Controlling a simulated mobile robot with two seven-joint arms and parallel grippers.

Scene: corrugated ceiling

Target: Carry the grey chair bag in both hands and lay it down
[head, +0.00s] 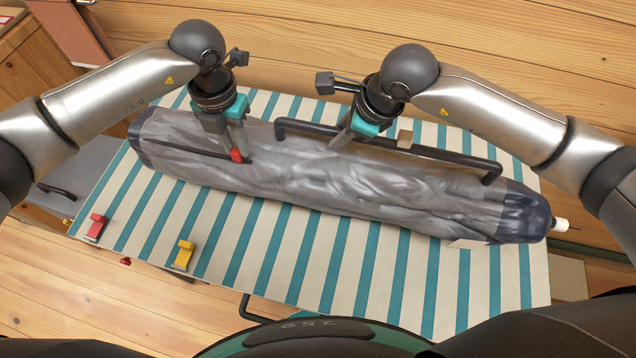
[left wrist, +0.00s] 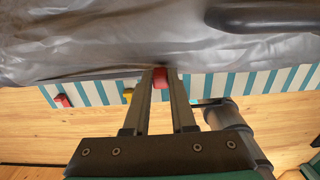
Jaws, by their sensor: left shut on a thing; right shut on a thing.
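The long grey chair bag (head: 330,180) with dark ends lies lengthwise over a striped table, tilted slightly down to the right. Whether it rests fully on the cloth is hard to tell. My left gripper (head: 243,158) is shut at the bag's upper left part, by a dark strap and a small red piece (head: 236,155). The red piece also shows at its fingertips in the left wrist view (left wrist: 160,76), against the grey fabric (left wrist: 90,45). My right gripper (head: 338,142) is shut at the dark bar-like handle (head: 450,150) along the bag's top; its fingertips partly hide the contact.
The teal-and-white striped tabletop (head: 225,235) has bare room in front of the bag. A red clip (head: 96,228) and a yellow clip (head: 184,254) sit near its front left edge. A white-tipped rod (head: 560,225) sticks out beyond the bag's right end.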

